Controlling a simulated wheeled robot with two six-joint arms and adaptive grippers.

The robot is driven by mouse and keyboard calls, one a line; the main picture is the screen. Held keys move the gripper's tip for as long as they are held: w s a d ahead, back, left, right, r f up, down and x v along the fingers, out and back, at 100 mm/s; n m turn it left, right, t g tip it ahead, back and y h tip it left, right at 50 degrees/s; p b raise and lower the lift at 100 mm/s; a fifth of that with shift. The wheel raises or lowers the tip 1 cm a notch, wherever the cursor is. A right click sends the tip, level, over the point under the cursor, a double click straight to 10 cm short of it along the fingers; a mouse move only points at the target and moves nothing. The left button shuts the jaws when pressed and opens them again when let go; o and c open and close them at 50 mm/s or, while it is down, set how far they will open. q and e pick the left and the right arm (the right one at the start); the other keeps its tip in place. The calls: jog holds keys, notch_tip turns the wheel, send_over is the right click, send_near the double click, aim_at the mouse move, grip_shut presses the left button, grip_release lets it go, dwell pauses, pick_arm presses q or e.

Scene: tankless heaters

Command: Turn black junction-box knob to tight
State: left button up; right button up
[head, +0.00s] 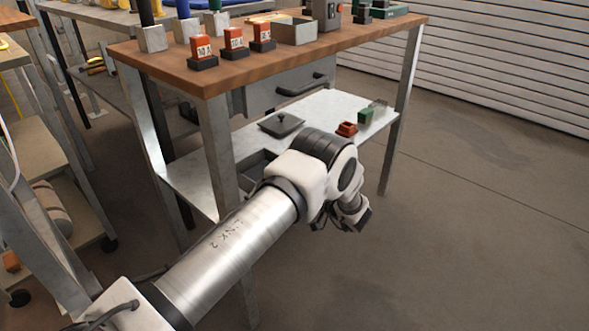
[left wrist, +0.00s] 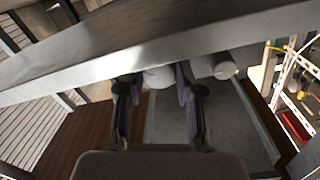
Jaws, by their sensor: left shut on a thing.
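On the lower shelf in the head view lies a flat dark grey square plate (head: 272,127) with a small dark knob (head: 281,117) on top. I cannot tell whether this is the junction-box knob, or how far it is turned. My left gripper (head: 352,217) points down in front of the shelf's front edge, apart from that plate and mostly hidden by its own wrist. In the left wrist view its two dark fingers (left wrist: 158,90) stand apart, with a pale rounded thing (left wrist: 158,77) showing between their tips. What they grip is not clear. My right gripper is not in view.
On the metal lower shelf (head: 330,112) are a small red-brown piece (head: 347,129) and a green block (head: 366,116). The floor at right is clear. A grey beam (left wrist: 110,52) crosses the wrist view.

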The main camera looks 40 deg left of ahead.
pick_arm(q)
jog(key=o, duration=1.2)
jog(key=shift+c, duration=0.2)
jog(key=s+d, duration=0.1)
jog(key=d, duration=1.1)
jog(key=shift+s+r, duration=0.15)
jog(key=shift+s, duration=0.15)
